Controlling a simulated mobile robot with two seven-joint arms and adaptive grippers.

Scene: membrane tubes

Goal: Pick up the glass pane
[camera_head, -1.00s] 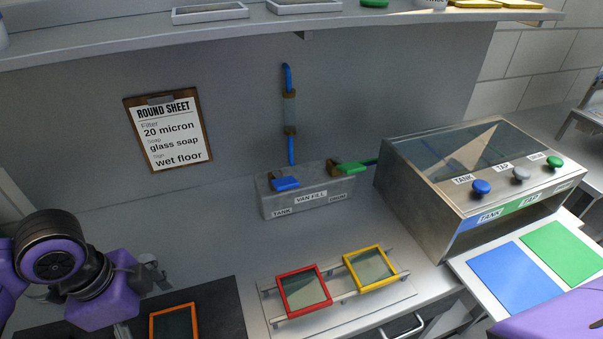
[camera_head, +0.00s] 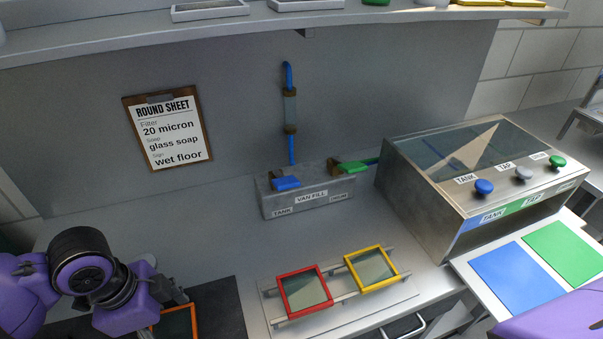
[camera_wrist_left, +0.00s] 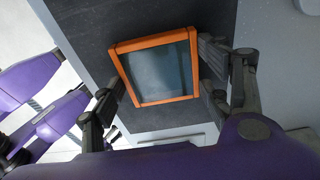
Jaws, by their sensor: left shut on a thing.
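The glass pane in an orange frame (camera_head: 194,318) lies over the dark mat at the lower left in the head view, partly hidden by my left arm. It also shows whole in the left wrist view (camera_wrist_left: 158,70), with grey-blue glass inside the frame. My left gripper (camera_wrist_left: 163,84) is shut on the orange frame, one dark finger at each side edge. In the head view its fingers are mostly hidden behind the purple wrist. I cannot tell whether the pane is clear of the mat. My right gripper is out of view.
A rack (camera_head: 345,296) to the right holds a red-framed pane (camera_head: 304,291) and a yellow-framed pane (camera_head: 371,268). The van fill block (camera_head: 308,195) and a steel machine (camera_head: 440,215) stand behind. The counter between mat and fill block is clear.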

